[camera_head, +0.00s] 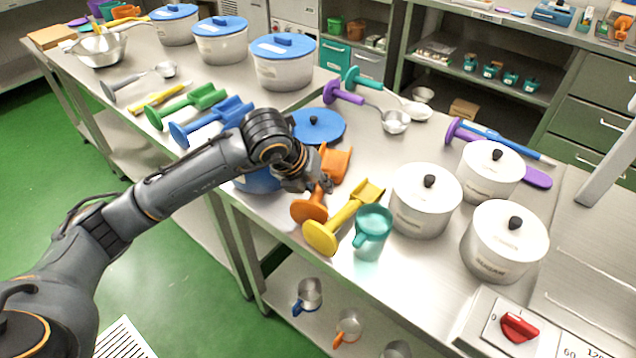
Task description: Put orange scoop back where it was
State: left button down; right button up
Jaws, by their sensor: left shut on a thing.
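The orange scoop (337,164) is at the middle of the steel table, between the blue scoop (212,118) and the yellow scoop (345,217). Its round orange end (309,207) points toward the near table edge. My left gripper (323,186) is shut on the orange scoop's handle, and its fingers hide part of that handle. I cannot tell whether the scoop touches the table. My right gripper is not in view.
The yellow scoop and a teal jug (372,230) stand close on the right. White pots (423,205) stand farther right. A green scoop (186,105) lies left.

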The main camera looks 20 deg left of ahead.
pick_arm(q)
jog(key=c, duration=1.2)
grip_release()
jog(key=shift+o, duration=0.2)
jog(key=v, duration=1.2)
jog(key=shift+b, duration=0.3)
jog(key=shift+s, duration=0.1)
